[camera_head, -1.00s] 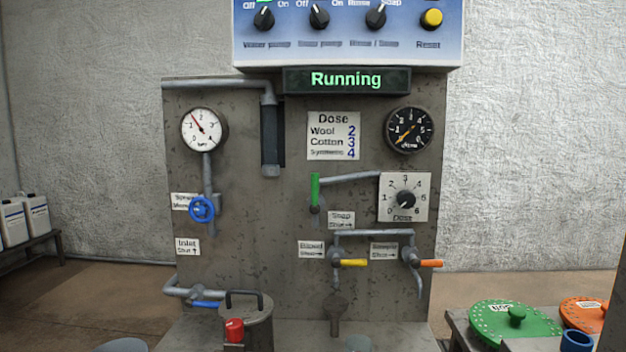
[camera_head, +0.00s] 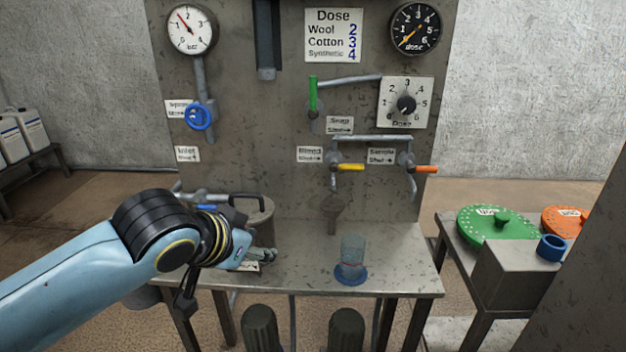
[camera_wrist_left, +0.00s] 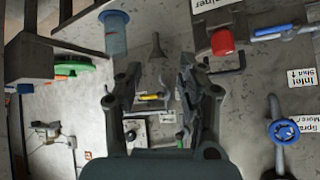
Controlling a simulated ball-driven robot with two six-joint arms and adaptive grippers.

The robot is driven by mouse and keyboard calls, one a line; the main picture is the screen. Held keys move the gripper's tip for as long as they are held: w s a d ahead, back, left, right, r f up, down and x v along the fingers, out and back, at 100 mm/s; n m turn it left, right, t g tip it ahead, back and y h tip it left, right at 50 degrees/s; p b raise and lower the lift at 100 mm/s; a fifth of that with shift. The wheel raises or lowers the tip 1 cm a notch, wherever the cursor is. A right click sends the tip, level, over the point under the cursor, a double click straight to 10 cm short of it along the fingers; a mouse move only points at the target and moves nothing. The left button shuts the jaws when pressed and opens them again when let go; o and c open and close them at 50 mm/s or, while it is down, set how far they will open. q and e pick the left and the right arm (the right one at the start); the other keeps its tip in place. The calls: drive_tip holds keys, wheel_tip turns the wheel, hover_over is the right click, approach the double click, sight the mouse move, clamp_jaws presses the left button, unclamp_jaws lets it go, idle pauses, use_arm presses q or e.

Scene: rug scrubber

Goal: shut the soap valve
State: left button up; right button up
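The soap valve has a green handle (camera_head: 313,95) that stands upright on the panel, at the left end of a grey pipe. The label (camera_head: 340,125) below right of it reads "Soap" and "Shut" with an arrow pointing right. In the left wrist view, which is upside down, the green handle (camera_wrist_left: 180,141) shows small and partly hidden behind my gripper. My left gripper (camera_head: 262,258) is low over the bench, below and left of the valve, well apart from it. Its fingers (camera_wrist_left: 158,78) are spread with nothing held between them. My right gripper is not in view.
A yellow handle (camera_head: 350,167) and an orange handle (camera_head: 427,169) sit below right. A blue wheel (camera_head: 198,117) is at the left. A clear cup (camera_head: 352,258) stands on the bench (camera_head: 400,270).

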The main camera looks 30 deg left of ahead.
use_arm(q)
drive_tip(key=w+a+r+t, duration=0.5)
drive_tip(key=w+r+t, duration=0.1)
drive_tip(key=w+r, duration=0.65)
drive_tip(key=t+h, duration=0.3)
approach(311, 88)
drive_tip(key=shift+m, duration=0.3)
drive_tip(key=w+b, duration=0.2)
drive_tip(key=w, duration=0.3)
drive_tip(key=w+b, duration=0.1)
drive_tip(key=w, duration=0.4)
drive_tip(key=shift+d+b, duration=0.25)
drive_tip(key=shift+b, duration=0.15)
drive_tip(key=shift+w, duration=0.5)
clamp_jaws()
drive_tip(key=shift+w+f, duration=0.1)
drive_tip(key=shift+f, duration=0.05)
